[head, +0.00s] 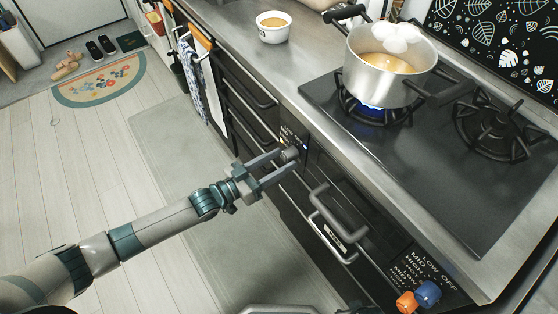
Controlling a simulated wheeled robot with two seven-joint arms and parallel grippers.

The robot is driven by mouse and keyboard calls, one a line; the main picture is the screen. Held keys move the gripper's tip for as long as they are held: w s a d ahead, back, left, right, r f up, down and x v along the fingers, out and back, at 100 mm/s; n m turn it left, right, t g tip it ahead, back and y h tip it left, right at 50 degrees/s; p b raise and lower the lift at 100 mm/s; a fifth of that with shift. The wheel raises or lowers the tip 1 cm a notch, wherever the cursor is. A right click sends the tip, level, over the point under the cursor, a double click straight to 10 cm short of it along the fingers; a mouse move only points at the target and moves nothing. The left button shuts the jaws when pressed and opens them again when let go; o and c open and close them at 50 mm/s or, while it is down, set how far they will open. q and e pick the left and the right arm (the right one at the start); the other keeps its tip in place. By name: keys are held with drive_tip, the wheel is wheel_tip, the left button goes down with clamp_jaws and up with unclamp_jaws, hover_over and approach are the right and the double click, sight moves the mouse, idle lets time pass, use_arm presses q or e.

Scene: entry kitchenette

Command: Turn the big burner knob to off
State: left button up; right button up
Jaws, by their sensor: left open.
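A small grey knob (291,153) sticks out from the dark front panel, below the lit burner's side of the stove, next to partly covered white lettering. My left gripper (287,161) is open, with its fingertips at this knob; I cannot tell whether they touch it. A blue flame (372,105) burns on the left burner under a steel pot (384,72) with yellowish liquid and steam. A blue knob (428,293) and an orange knob (407,302) sit farther right on the panel, by LOW, OFF, MID and HIGH labels. My right gripper is not in view.
The unlit right burner (492,130) is bare. A white bowl (273,27) stands on the steel counter (240,12). A handle (340,212) juts out below the panel. Towels (192,80) hang at left. The floor (85,185) in front is clear.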

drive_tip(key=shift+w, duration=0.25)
